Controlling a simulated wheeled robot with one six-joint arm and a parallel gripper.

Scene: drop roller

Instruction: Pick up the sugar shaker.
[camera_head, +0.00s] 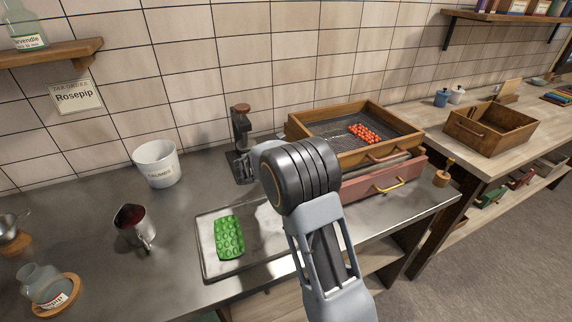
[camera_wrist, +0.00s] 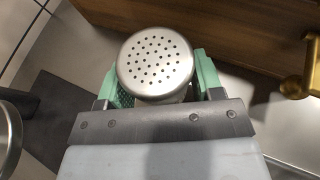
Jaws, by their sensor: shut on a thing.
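The sugar shaker (camera_wrist: 155,62) shows in the wrist view as a round metal lid with many small holes, seen from above. My gripper (camera_wrist: 160,88) has its green-padded fingers on both sides of the shaker and is shut on it. The shaker's lower body is hidden below the lid and behind the gripper. In the head view my arm hides the gripper and the shaker, so I cannot tell whether the shaker is lifted off the surface.
A wooden drawer unit (camera_head: 310,130) with red candies (camera_head: 365,133) stands close to my arm. A green mould (camera_head: 229,238) lies on a tray (camera_head: 208,222). A white bucket (camera_head: 157,165), a metal jug (camera_head: 133,226) and a dark press (camera_head: 240,140) stand on the counter.

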